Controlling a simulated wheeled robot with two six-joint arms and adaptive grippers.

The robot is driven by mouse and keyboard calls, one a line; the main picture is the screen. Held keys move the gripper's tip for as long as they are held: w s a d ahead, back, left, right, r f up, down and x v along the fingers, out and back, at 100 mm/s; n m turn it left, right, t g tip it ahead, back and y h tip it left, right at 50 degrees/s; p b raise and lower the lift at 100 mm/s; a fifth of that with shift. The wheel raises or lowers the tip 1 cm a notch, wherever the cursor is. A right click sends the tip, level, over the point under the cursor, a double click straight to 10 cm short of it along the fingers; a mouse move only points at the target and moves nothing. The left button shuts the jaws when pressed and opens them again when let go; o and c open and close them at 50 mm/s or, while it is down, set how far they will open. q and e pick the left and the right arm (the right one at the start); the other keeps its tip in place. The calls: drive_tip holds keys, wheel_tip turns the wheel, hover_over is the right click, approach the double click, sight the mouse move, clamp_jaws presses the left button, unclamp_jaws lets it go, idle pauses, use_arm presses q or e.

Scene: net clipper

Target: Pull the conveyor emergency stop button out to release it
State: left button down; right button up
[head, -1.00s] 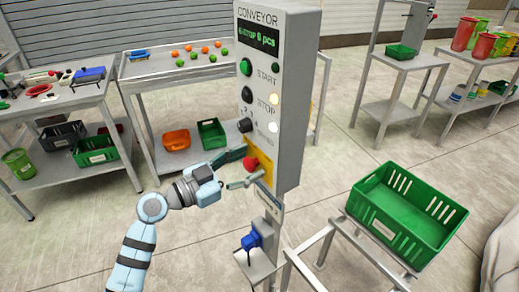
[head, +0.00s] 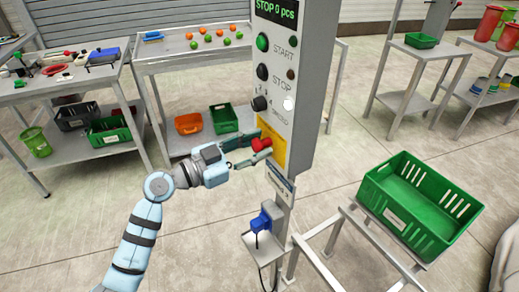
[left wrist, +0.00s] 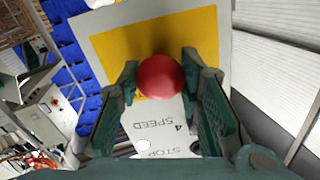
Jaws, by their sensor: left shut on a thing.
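The red emergency stop button (head: 261,145) sits on a yellow plate (head: 272,157) low on the front of the grey conveyor control box (head: 299,85). My left gripper (head: 259,143) is at the button and shut on it, one finger on either side. In the left wrist view the round red button (left wrist: 161,79) lies between the two fingertips, in front of the yellow plate (left wrist: 118,42). The box's display shows "STOP 0 pcs" in green, with its left end at the edge of the case. My right gripper is not in view.
Start (head: 262,42) and stop (head: 262,72) buttons and a speed knob (head: 259,103) are above the plate. A blue device (head: 260,221) stands on a small shelf below. A green crate (head: 424,208) sits on a frame at right. Tables stand behind.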

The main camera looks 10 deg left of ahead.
use_arm(q)
drive_tip(key=c, duration=1.6)
unclamp_jaws()
drive_tip(key=shift+f, duration=0.15)
drive_tip(key=o, duration=0.5)
drive_tip(key=shift+s+a, duration=0.1)
drive_tip(key=shift+a, duration=0.05)
drive_tip(key=v, duration=1.2)
